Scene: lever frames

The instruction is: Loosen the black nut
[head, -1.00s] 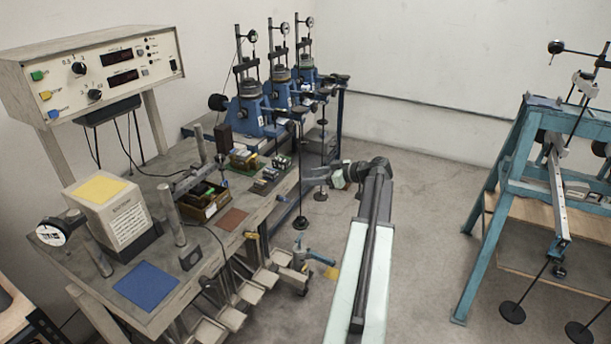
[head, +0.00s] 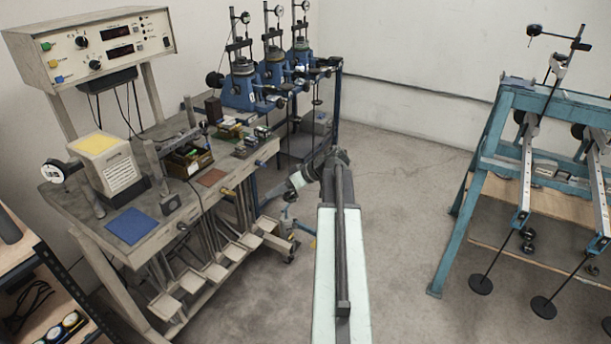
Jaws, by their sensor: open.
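No part stands out clearly as the black nut; at this size I cannot single it out. Small black round parts sit on the blue testing devices (head: 238,92) at the back of the bench, and on the hanging rods of the teal frame (head: 478,185) at the right. My gripper (head: 268,203) is small in the head view, left of my arm's elbow, in front of the bench's right end. It points left and down, open, with nothing seen between its fingers. It appears apart from the devices.
A grey workbench (head: 75,205) at the left carries a display console (head: 95,45), a yellow-topped box (head: 108,165), a blue mat (head: 126,226) and small trays. Weight hangers (head: 480,285) hang low from the teal frame. The floor (head: 405,200) between bench and frame is clear.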

